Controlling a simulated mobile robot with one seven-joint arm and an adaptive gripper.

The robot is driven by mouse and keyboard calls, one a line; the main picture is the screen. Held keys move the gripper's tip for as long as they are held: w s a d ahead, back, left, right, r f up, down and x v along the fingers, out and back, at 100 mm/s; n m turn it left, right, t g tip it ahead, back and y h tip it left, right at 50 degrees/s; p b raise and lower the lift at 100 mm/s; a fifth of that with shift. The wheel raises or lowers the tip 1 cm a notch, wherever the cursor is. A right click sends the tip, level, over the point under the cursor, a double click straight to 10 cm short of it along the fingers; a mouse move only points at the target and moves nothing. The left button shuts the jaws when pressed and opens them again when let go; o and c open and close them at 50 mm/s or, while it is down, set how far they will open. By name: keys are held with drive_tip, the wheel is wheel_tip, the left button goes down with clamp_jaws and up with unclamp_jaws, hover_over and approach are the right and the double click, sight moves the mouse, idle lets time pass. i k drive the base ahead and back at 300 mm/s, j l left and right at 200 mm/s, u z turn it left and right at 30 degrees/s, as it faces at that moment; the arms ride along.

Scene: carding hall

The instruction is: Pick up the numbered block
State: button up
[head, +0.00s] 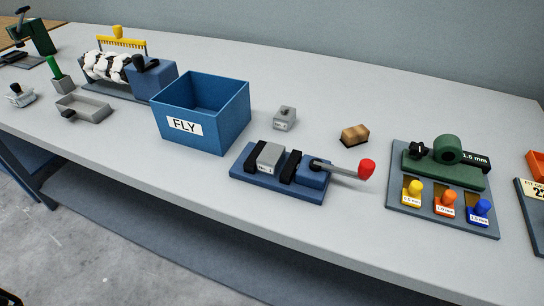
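Another grey block (270,157) with a white label sits in a blue fixture (245,176) between black strips. Both labels are too small to read surely, so I cannot tell which is the numbered block. My gripper is not in view.
The blue FLY bin (225,130) stands left of the fixture. The fixture's red-knobbed lever (366,170) sticks out right. A brown wooden piece (355,134) lies behind it. A grey board (440,222) with coloured knobs stands right. The back of the table is clear.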

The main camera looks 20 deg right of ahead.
sight(270, 162)
drive_tip(key=k+l+z, duration=0.5)
drive_tip(key=k, duration=0.2)
drive_tip(key=l+z, duration=0.15)
